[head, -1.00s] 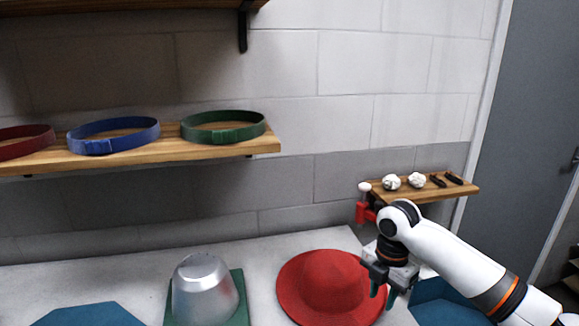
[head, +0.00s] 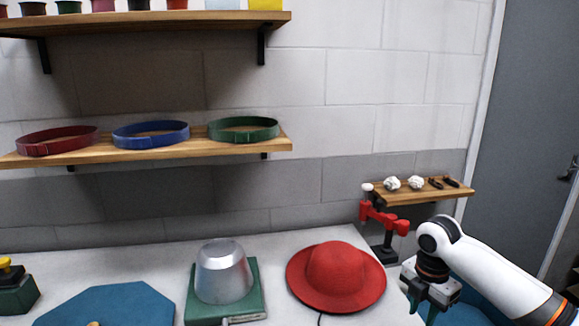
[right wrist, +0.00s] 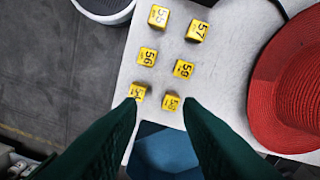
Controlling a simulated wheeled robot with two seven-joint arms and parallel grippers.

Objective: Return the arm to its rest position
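My right arm comes in from the lower right in the head view, and its gripper (head: 424,305) points down beside the red hat (head: 336,277), to its right. In the right wrist view the two green fingers (right wrist: 162,108) are spread apart with nothing between them; small yellow numbered blocks lie on the table beyond them. The red hat's brim also shows at the right of that view (right wrist: 288,95). My left gripper is not in view.
A metal hat form (head: 223,271) stands on a green base (head: 190,308). A red clamp-like tool (head: 383,219) stands behind my right gripper. A wall shelf (head: 190,146) holds red, blue and green bands. A blue mat (head: 125,300) lies at front left.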

